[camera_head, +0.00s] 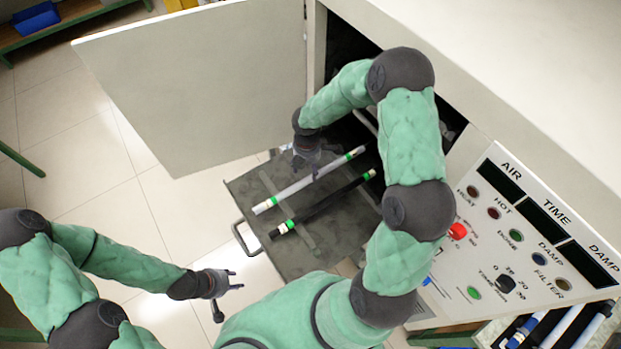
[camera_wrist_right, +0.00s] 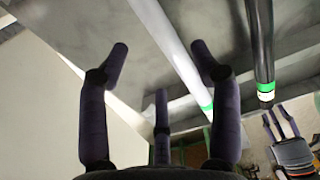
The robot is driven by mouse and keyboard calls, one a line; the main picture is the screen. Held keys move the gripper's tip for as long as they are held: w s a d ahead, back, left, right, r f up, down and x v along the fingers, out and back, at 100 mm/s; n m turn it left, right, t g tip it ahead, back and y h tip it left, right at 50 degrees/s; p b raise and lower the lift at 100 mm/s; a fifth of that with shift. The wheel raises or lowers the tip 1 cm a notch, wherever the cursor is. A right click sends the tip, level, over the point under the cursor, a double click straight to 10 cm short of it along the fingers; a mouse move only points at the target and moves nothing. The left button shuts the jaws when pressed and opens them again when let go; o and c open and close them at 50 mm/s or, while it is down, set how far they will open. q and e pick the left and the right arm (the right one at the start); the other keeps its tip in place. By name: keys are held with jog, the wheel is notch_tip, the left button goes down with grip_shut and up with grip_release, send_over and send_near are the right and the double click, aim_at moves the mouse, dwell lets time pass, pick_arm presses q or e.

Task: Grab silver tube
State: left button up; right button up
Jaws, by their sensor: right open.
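The silver tube (camera_head: 310,180), with green bands near its ends, lies slantwise on the grey pulled-out tray (camera_head: 330,246). My right gripper (camera_head: 307,165) is beside the tube's upper left side near its far half. In the right wrist view the gripper (camera_wrist_right: 158,62) is open, and the silver tube (camera_wrist_right: 172,45) runs past between the spread fingertips, beyond them. Contact cannot be told. A black tube (camera_head: 325,202) with green bands lies beside it, also in the right wrist view (camera_wrist_right: 260,45). My left gripper (camera_head: 232,282) is open and empty, left of the tray.
The cabinet's white door (camera_head: 200,80) stands open behind the tray. The tray has a handle (camera_head: 240,238) on its left edge. A control panel (camera_head: 520,225) with knobs and a red button is on the right.

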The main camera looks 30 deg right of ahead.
jog(key=f, duration=0.5)
jog(key=shift+s+a+b, duration=0.1)
jog(key=shift+s+b, duration=0.1)
jog(key=shift+b, duration=0.2)
jog(key=shift+r, duration=0.1)
jog(key=c, duration=1.3)
